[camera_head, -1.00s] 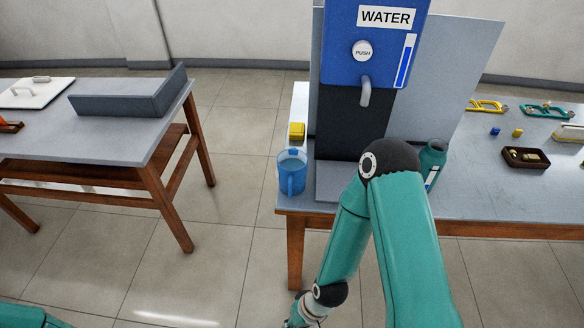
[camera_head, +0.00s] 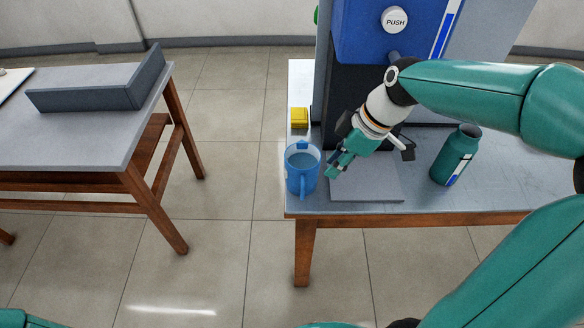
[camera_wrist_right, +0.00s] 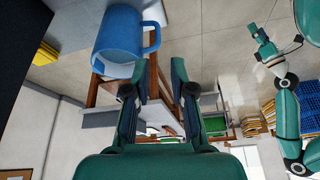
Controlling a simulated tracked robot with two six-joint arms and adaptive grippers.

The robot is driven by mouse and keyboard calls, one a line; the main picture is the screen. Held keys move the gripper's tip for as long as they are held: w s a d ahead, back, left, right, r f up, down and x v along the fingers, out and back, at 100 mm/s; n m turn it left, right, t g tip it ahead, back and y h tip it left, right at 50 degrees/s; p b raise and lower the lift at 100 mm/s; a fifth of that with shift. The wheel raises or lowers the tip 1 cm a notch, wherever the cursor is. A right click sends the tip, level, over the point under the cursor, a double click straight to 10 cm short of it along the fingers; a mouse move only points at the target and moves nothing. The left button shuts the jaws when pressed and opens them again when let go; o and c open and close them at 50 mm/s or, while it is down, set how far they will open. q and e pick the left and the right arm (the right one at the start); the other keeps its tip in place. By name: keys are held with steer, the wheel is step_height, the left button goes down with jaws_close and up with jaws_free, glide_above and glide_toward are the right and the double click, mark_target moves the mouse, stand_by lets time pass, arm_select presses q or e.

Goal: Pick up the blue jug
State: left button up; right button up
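The blue jug (camera_head: 303,172) stands upright on the near left corner of the right-hand table, its handle toward me in the head view. In the right wrist view the jug (camera_wrist_right: 120,38) shows large at upper left, outside the fingers. My right gripper (camera_head: 338,166) is just right of the jug, above the dispenser's base plate, pointing down and left. Its two fingers are apart and empty in the right wrist view (camera_wrist_right: 158,66). My left gripper (camera_wrist_right: 258,34) appears small at the right of that view, too small to read.
The blue water dispenser (camera_head: 385,40) stands right behind my right gripper. A green bottle (camera_head: 456,157) is to its right, and a yellow block (camera_head: 299,118) sits behind the jug. Open floor separates the left table (camera_head: 75,140) from the jug's table.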

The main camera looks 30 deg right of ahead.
mark_target(302, 176)
steer(key=shift+n, duration=0.3)
steer(key=shift+w+x, duration=0.1)
steer(key=shift+x, duration=3.65)
steer(key=shift+w+x, duration=0.15)
steer(key=shift+x, duration=3.6)
steer(key=shift+r, duration=0.1)
jaws_close()
